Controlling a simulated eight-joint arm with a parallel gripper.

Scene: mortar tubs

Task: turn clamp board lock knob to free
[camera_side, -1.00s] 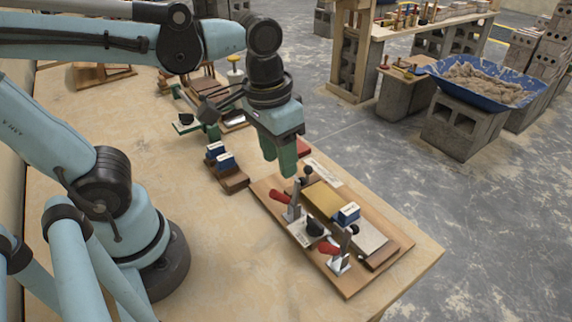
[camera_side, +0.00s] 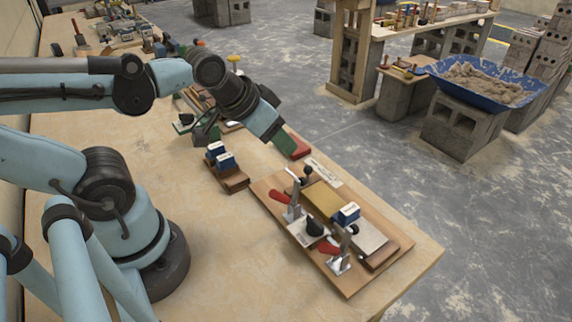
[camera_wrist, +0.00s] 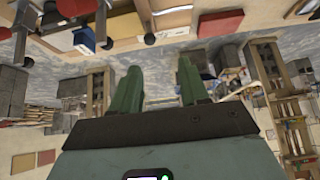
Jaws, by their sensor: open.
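The clamp board (camera_side: 272,189) is a brown wooden board near the table's right edge in the side view. It bears two toggle clamps with red handles (camera_side: 279,197). A black lock knob (camera_side: 314,225) sits on a pale plate (camera_side: 301,236) between the clamps. The knob's pointing direction is too small to read. My gripper (camera_side: 287,146) has green fingers and is tilted, above and behind the board, well apart from the knob. In the wrist view its fingers (camera_wrist: 158,80) are spread with nothing between them. The knob is not clearly identifiable there.
A blue-and-white block (camera_side: 347,213) stands on the clamp board beside a yellow block (camera_side: 322,199). A wooden holder (camera_side: 235,183) with two blue blocks is to the left. A red block (camera_side: 300,147) lies behind the board. Bare table lies in front.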

